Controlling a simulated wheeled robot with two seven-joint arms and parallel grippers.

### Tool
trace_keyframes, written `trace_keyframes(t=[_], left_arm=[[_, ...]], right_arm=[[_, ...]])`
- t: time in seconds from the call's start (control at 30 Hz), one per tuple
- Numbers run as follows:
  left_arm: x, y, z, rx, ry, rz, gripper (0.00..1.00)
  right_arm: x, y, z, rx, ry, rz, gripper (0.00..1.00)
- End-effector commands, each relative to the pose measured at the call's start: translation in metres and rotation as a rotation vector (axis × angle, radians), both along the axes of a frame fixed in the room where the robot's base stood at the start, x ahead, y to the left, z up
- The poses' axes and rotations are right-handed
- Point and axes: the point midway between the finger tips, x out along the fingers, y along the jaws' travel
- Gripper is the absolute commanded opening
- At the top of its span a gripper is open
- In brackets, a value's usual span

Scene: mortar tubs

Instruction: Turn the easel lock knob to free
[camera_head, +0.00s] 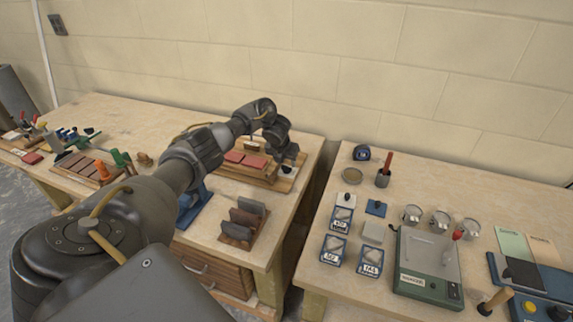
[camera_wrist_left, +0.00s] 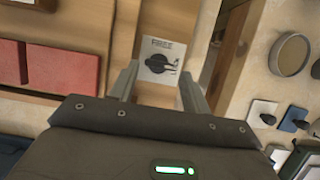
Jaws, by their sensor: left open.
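The easel lock knob (camera_wrist_left: 157,64) is a black knob with a pointer, on a white plate (camera_wrist_left: 150,47) with small lettering too blurred to read surely. My right gripper is not in view.
Reddish blocks (camera_head: 248,160) lie on the easel board beside the knob. A rack of dark plates (camera_head: 243,220) stands in front. Right of a gap, a second table (camera_head: 325,200) carries small tubs, metal cups and a green scale (camera_head: 428,268). The wall is close behind.

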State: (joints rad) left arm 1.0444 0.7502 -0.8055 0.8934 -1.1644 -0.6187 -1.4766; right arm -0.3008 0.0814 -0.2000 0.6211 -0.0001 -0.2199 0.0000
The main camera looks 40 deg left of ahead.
Motion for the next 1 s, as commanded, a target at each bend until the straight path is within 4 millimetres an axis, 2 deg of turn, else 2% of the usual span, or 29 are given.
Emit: trace_keyframes(t=[0.1,0.23,0.6,0.67,0.87,1.0], left_arm=[[0.006,0.001,-0.016,-0.002,0.002,0.003,0.47],[0.010,0.003,-0.026,-0.001,0.001,0.000,0.47],[0.012,0.004,-0.031,0.001,-0.001,-0.001,0.47],[0.012,0.004,-0.031,0.001,-0.001,-0.001,0.42],[0.012,0.004,-0.030,0.001,-0.001,-0.001,0.16],[0.012,0.004,-0.030,0.001,-0.001,0.004,0.15]], right_arm=[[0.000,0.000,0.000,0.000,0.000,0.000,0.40],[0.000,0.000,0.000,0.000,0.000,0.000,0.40],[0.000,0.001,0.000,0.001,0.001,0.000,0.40],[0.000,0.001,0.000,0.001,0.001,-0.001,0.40],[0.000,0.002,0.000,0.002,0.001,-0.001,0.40],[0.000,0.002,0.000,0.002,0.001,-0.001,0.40]])
